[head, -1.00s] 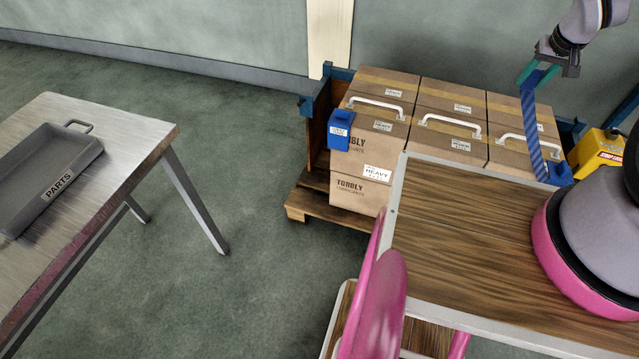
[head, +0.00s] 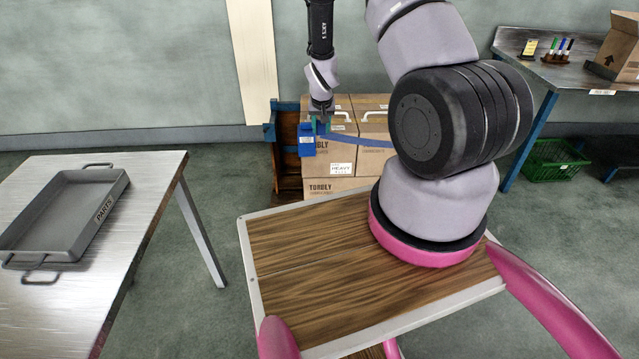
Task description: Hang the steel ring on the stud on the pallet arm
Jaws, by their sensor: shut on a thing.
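My gripper (head: 320,120), with its teal fingers, is at the front left of the carton stack, beside and just above a blue block with a white label (head: 306,140). It is shut on the end of a blue strap (head: 370,141). The strap runs right across the carton fronts until my arm hides it. I cannot make out the steel ring at the fingers. Blue metal arms (head: 270,130) stand at the pallet's left side. I cannot pick out the stud, and cannot tell whether the fingers touch the block.
Cartons (head: 328,186) with white handles fill the pallet; my arm hides the right ones. A steel table (head: 140,200) with a grey parts tray (head: 70,212) is at the left. A bench (head: 570,75) and green crate (head: 553,160) are at the right. Floor between table and pallet is clear.

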